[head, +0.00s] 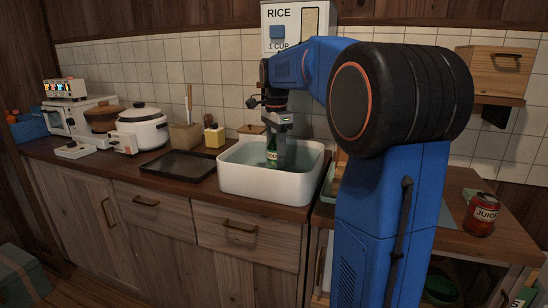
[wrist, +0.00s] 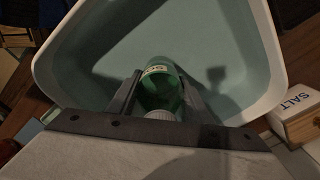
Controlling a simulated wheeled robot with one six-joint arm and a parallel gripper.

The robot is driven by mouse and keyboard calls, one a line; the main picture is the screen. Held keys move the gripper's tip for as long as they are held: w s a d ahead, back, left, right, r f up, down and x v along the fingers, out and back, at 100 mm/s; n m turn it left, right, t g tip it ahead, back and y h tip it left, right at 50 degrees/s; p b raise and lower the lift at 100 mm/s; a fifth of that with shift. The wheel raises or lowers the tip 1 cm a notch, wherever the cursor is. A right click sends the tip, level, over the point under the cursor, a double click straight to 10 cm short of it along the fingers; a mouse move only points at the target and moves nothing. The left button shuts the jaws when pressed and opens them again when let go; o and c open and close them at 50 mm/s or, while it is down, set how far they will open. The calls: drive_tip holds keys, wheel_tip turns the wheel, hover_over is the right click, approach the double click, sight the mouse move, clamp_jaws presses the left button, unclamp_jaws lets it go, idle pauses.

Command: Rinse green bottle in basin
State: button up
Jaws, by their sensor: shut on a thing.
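The white basin (head: 262,182) stands on the wooden counter, with blue-grey water or a blue-grey interior; it also fills much of the wrist view (wrist: 272,55). My gripper (head: 278,150) points down over the basin. It is shut on the green bottle (wrist: 160,85), which has a pale label and a white cap, with a finger on each side. In the head view the bottle (head: 271,153) shows as a small green piece inside the basin's rim, partly hidden by the gripper. I cannot tell whether its lower end touches the water or the basin floor.
A dark tray (head: 178,165) lies left of the basin. A white rice cooker (head: 143,127) stands farther left. A juice can (head: 481,214) stands on the right counter. A salt box (wrist: 298,112) is close beside the basin. A rice dispenser (head: 293,25) hangs behind.

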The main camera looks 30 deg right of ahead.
drive_tip(key=shift+s+d, duration=0.55)
drive_tip(key=shift+s, duration=0.2)
drive_tip(key=shift+w, duration=0.15)
drive_tip(key=shift+w+a, duration=0.75)
drive_tip(key=shift+w, duration=0.2)
drive_tip(key=shift+w+a, duration=0.75)
drive_tip(key=shift+w, duration=0.15)
drive_tip(key=shift+s+d, duration=0.75)
drive_tip(key=shift+s, duration=0.25)
drive_tip(key=shift+r, duration=5.75)
drive_tip(key=shift+r, duration=0.1)
